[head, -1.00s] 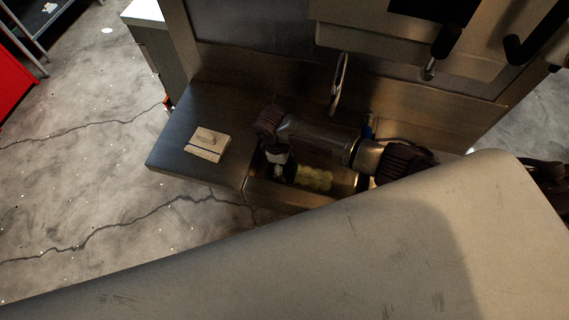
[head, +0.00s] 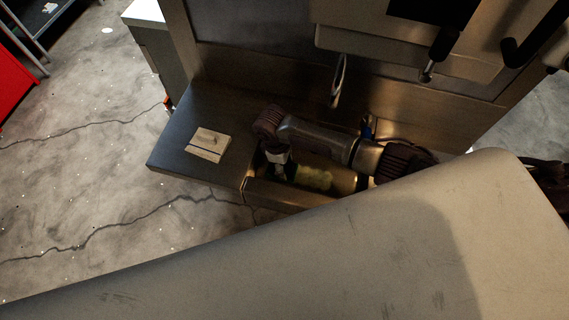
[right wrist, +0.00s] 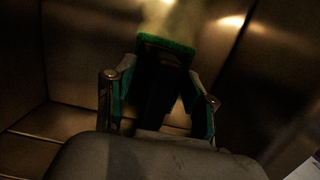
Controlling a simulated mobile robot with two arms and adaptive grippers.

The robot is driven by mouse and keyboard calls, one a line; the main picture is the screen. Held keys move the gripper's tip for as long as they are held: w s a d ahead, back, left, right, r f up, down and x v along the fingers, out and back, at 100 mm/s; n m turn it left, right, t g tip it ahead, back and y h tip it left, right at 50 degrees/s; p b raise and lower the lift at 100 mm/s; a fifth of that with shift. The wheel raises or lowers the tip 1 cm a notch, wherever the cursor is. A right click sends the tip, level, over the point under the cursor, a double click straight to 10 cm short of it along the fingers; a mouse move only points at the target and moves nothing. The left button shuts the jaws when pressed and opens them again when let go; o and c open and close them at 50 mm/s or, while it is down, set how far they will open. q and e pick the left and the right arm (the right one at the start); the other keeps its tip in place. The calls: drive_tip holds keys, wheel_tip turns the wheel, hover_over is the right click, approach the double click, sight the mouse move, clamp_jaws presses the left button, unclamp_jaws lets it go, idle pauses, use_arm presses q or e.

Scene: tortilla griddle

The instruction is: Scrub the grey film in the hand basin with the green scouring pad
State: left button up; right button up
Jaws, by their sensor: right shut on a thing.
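The hand basin (head: 346,186) is a metal sink set in the counter, partly hidden by my right arm. A pale yellowish patch of film (head: 314,179) lies on its floor. It also shows as a blurred light patch at the top of the right wrist view (right wrist: 168,14). My right gripper (head: 281,171) points down inside the basin, just left of the patch. In the right wrist view its fingers are shut on the green scouring pad (right wrist: 168,42), whose green edge faces the patch. I cannot tell whether the pad touches the basin floor. My left gripper is not in view.
A light block-like item with a dark band (head: 207,145) lies on the dark counter (head: 175,150) left of the basin. A curved metal faucet (head: 338,80) stands behind the basin. A large smooth grey surface (head: 300,260) fills the foreground.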

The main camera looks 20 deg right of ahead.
sight(301, 176)
drive_tip(key=shift+d, duration=0.1)
drive_tip(key=shift+s+d+r+p, duration=0.1)
drive_tip(key=shift+s+d+p, duration=0.4)
drive_tip(key=shift+p, duration=0.2)
drive_tip(key=shift+s+d+p, duration=0.4)
drive_tip(key=shift+d+p, duration=0.05)
drive_tip(key=shift+d, duration=0.15)
drive_tip(key=shift+s+d+p, duration=0.4)
drive_tip(key=shift+d+p, duration=0.05)
drive_tip(key=shift+d, duration=0.15)
drive_tip(key=shift+s+d+f, duration=0.2)
drive_tip(key=shift+d, duration=0.05)
drive_tip(key=shift+s+d+f, duration=0.1)
drive_tip(key=shift+f, duration=0.05)
drive_tip(key=o, duration=0.8)
drive_tip(key=shift+w+a, duration=0.2)
